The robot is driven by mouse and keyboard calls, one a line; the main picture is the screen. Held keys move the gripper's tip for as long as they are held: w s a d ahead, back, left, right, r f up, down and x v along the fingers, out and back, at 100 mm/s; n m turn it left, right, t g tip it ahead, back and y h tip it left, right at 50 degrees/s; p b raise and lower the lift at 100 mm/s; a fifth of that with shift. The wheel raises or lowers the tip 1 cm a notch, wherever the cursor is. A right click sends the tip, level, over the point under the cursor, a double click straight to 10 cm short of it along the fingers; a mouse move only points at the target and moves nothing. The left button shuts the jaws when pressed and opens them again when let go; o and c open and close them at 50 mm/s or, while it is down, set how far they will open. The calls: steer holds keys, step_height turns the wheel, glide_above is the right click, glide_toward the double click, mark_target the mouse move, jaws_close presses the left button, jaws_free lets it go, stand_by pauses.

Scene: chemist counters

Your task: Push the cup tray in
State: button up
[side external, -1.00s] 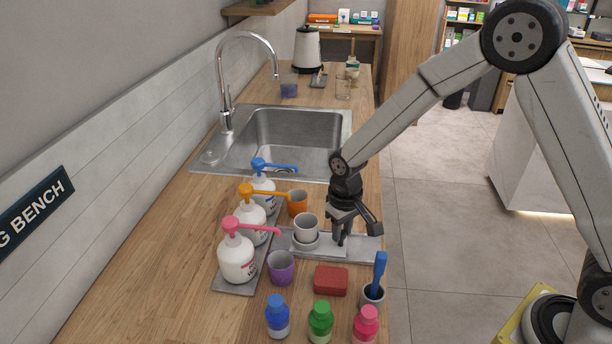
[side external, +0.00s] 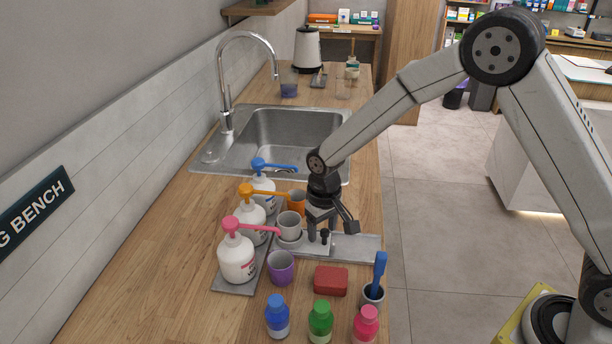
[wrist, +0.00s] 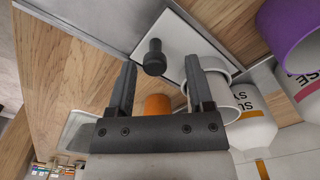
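The cup tray (side external: 318,247) is a pale plate with a dark upright knob (wrist: 153,58); it sits on a grey rail (side external: 358,246), toward its left end by the pump bottles. A white cup (side external: 289,226) stands upright on the tray's left part, near the pink pump's spout tip. My gripper (side external: 319,236) is low over the tray, just right of the cup. In the wrist view its fingers are apart, with the knob in the gap near the tips and the cup beside the right finger. I cannot tell whether a finger touches the cup or knob.
Pump bottles with pink (side external: 237,258), orange (side external: 249,214) and blue (side external: 263,187) tops stand left. A purple cup (side external: 281,268), red block (side external: 331,281) and mortar (side external: 372,296) are in front. An orange cup (side external: 297,201) is behind. The rail's right end is bare.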

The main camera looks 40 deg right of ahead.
steer(key=shift+r, duration=0.1)
steer(key=shift+r, duration=3.85)
steer(key=shift+s, duration=0.1)
steer(key=shift+s+d+r, duration=0.1)
steer(key=shift+s+d, duration=0.35)
steer(key=shift+d, duration=0.05)
steer(key=s+d+t, duration=0.1)
steer(key=s+d, duration=0.3)
steer(key=s, duration=0.4)
steer(key=s+d+t, duration=0.1)
steer(key=s+d, duration=0.3)
steer(key=s, duration=0.4)
steer(key=shift+d+f+t, duration=0.25)
steer(key=shift+f+t, duration=0.05)
steer(key=shift+f, duration=0.05)
